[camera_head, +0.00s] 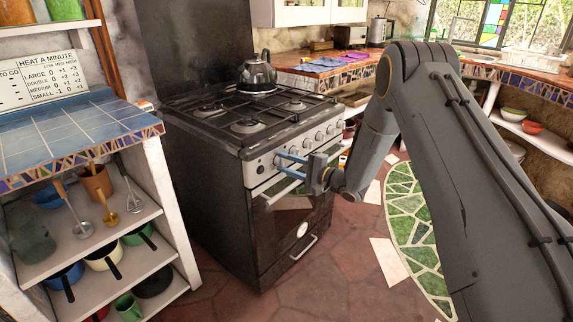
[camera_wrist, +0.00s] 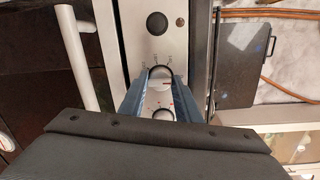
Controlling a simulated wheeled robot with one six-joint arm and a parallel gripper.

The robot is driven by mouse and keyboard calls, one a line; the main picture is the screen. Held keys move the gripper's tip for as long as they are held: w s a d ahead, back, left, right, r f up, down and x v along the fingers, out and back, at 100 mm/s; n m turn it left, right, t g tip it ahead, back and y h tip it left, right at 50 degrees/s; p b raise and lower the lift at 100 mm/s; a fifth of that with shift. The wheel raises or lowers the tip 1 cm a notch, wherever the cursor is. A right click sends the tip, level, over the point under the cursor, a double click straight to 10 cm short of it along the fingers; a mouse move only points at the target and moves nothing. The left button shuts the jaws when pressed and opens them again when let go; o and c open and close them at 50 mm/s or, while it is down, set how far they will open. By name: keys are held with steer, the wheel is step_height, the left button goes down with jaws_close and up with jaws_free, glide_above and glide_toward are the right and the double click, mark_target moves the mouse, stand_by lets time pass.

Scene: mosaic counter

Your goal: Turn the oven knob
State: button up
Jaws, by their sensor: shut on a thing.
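The stove (camera_head: 215,180) is dark, with a light front panel carrying a row of knobs. My gripper (camera_head: 278,161) reaches this panel from the right, with its blue fingers at the left part of the row. In the wrist view my gripper (camera_wrist: 159,76) has one finger on each side of a round knob (camera_wrist: 161,72) and is shut on it. The fingers partly hide the knob's sides. Another knob (camera_wrist: 162,115) shows lower down between the fingers. The oven door handle (camera_head: 283,192) runs just below the panel.
A dark kettle (camera_head: 257,75) stands on the stove top. A blue-tiled counter (camera_head: 70,130) with shelves of pots and utensils stands at the left. A green mosaic floor inlay (camera_head: 408,225) lies right of the stove. Bare floor lies in front.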

steer(key=o, duration=1)
steer(key=shift+d, duration=0.1)
steer(key=shift+s+d, duration=0.2)
steer(key=shift+d, duration=0.1)
steer(key=v, duration=0.7)
steer(key=shift+r, duration=0.1)
